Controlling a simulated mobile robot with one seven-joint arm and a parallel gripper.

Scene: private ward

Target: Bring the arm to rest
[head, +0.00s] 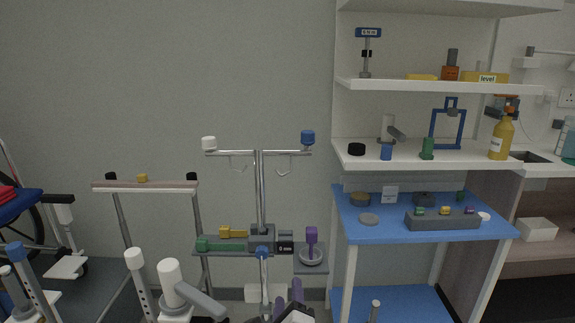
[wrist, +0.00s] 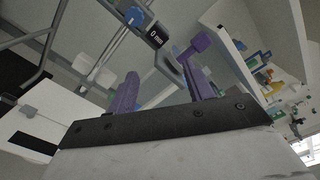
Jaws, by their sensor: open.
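My gripper (head: 289,297) shows at the bottom edge of the head view, its purple fingers pointing up and partly cut off by the frame. In the wrist view my gripper (wrist: 161,88) has its two purple fingers spread apart, with nothing held between them. It is below and in front of the pole stand (head: 260,185), clear of the shelf unit. A purple-handled piece (head: 311,237) stands on the stand's right-hand plate; it also shows in the wrist view (wrist: 193,48) beyond the right finger. I cannot tell the exact gap between them.
The stand carries a grey tray (head: 235,250) with green and yellow pieces and a "0 mm" display (head: 286,248). A blue-topped table (head: 400,228) and loaded shelves (head: 440,85) are on the right. A walker frame (head: 145,187) and a wheelchair (head: 20,205) are on the left.

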